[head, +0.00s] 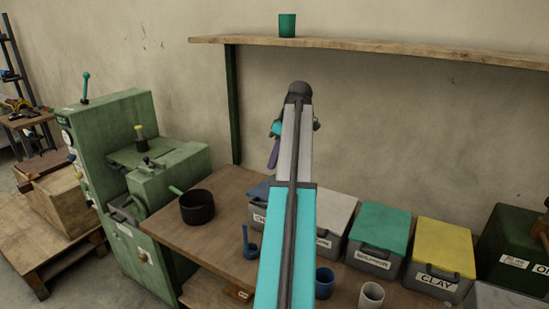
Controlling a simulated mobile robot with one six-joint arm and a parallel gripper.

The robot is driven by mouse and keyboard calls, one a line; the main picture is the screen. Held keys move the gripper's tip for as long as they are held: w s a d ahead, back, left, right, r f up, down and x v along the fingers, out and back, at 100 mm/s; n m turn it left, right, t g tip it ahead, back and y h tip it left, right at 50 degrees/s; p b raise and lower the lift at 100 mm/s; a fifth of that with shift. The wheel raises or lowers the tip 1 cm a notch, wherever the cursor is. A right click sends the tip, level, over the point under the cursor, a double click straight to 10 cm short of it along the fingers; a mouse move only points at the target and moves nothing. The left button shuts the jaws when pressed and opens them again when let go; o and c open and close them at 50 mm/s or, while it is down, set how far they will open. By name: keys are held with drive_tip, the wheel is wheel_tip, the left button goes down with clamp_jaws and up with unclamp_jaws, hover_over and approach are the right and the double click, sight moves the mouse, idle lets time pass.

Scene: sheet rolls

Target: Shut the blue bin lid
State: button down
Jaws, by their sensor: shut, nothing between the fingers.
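The blue bin (259,190) stands on the wooden bench, at the left end of a row of lidded bins. A strip of its blue lid and part of its grey labelled front show left of my arm; my arm hides the rest. How far the lid is open cannot be told from this strip. My gripper (273,154) is mostly hidden behind my arm, above the bin in the picture and in front of the wall. The part that shows is shut and empty.
Bins with white (327,212), green (380,228) and yellow (443,246) lids stand to the right. A black pot (197,207), a blue holder (248,244), a blue cup (324,283) and a pale cup (371,296) stand on the bench. A shelf (400,47) runs above.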

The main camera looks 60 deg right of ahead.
drive_tip(key=s+a+p+x, duration=0.1)
drive_tip(key=p+x, duration=0.2)
drive_tip(key=x, duration=0.7)
drive_tip(key=shift+f, duration=0.5)
drive_tip(key=shift+w+a, duration=0.1)
drive_tip(key=shift+f, duration=0.1)
